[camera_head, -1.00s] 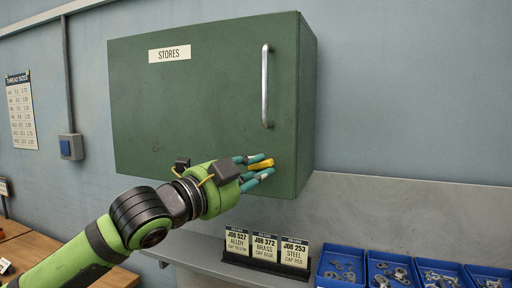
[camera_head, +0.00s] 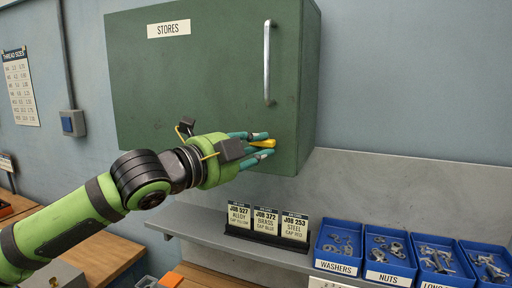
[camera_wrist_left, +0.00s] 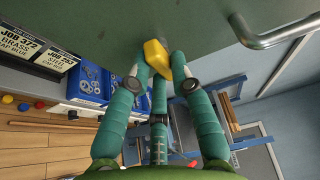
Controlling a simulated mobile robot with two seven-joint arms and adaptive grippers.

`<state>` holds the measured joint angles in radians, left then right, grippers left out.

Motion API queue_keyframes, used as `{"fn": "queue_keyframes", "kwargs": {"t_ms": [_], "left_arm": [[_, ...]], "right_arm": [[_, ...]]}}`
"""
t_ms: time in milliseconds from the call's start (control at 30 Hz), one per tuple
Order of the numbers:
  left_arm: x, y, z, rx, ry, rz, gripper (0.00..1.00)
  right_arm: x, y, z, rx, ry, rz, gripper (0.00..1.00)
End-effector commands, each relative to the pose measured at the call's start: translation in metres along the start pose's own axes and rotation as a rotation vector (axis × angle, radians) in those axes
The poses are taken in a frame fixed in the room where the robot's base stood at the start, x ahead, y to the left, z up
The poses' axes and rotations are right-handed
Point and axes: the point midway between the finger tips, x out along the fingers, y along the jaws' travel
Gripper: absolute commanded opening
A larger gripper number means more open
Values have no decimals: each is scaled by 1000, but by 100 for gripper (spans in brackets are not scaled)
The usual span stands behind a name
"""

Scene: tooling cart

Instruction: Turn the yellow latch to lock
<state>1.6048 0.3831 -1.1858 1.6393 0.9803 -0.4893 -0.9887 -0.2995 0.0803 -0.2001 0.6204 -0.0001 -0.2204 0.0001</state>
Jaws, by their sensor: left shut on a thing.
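The yellow latch (camera_head: 264,143) sits low on the right part of the door of the green STORES cabinet (camera_head: 200,85). The door is closed against the cabinet body. My left gripper (camera_head: 258,147) reaches it from the left, with its teal fingers closed around the latch. In the left wrist view the yellow latch (camera_wrist_left: 157,58) is between the fingertips of the left gripper (camera_wrist_left: 160,66). The fingers cover part of the latch. My right gripper is not in view.
A silver handle (camera_head: 267,63) stands out from the door above the latch. Job cards (camera_head: 267,221) stand on the shelf below. Blue bins (camera_head: 390,258) of hardware are at the lower right. A wall switch box (camera_head: 72,123) is at the left.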

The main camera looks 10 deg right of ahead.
Motion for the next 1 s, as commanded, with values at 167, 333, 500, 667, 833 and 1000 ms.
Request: {"fn": "queue_keyframes", "kwargs": {"t_ms": [167, 333, 500, 667, 833, 1000], "left_arm": [[0, 0, 0, 3, 1, 0, 46], [0, 0, 0, 1, 0, 0, 46], [-2, 0, 0, 1, 0, 0, 46], [-21, 0, 1, 1, -1, 0, 46], [-58, 0, 1, 2, -3, 0, 46], [-92, 1, 0, 2, -2, 1, 46]], "right_arm": [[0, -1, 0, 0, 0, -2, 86], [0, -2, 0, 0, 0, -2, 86], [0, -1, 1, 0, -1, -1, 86], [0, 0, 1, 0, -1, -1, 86], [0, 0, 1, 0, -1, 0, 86], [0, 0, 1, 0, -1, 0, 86]]}}
